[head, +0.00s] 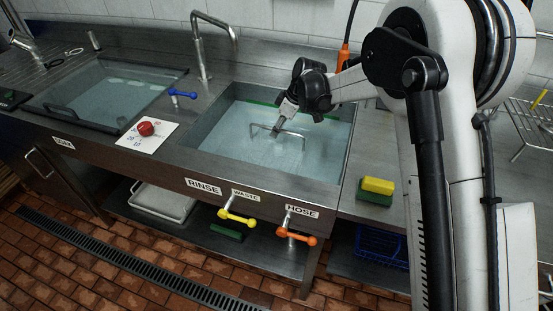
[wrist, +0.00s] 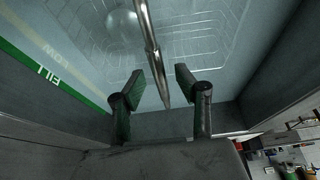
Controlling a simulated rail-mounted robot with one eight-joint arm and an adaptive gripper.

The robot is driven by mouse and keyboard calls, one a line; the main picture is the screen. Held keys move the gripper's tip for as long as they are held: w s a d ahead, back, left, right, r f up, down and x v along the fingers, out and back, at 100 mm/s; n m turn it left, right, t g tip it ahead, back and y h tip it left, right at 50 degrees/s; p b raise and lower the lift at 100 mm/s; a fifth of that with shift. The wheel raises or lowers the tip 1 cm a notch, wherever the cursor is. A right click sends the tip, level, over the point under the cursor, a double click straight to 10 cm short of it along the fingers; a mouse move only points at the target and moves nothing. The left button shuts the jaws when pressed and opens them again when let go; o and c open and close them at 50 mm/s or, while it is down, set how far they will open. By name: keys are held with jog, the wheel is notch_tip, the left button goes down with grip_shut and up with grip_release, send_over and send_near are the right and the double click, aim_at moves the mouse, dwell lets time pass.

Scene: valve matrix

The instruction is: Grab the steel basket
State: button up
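A steel handle (head: 290,135) stands above the water of the rinse sink. Faint wire outlines of the steel basket (wrist: 205,45) show beneath the water in the wrist view; most of it is blurred by the water. My gripper (head: 279,124) is low over the sink, at the handle. In the wrist view my gripper (wrist: 159,80) is open. The handle (wrist: 148,35) runs between its two fingers, with a visible gap on each side.
The rinse sink (head: 192,135) has steel walls around my gripper. A green FILL line (wrist: 60,75) marks one wall. A yellow-green sponge (head: 376,187) lies right of the sink, a faucet (head: 202,45) stands behind it, and a red knob (head: 146,129) is at left.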

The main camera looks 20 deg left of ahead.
jog(key=shift+a+f, duration=0.25)
jog(key=shift+f, duration=0.25)
jog(key=shift+f+b, duration=0.25)
jog(key=shift+b, duration=0.15)
dwell(0.4)
grip_shut()
dwell(0.4)
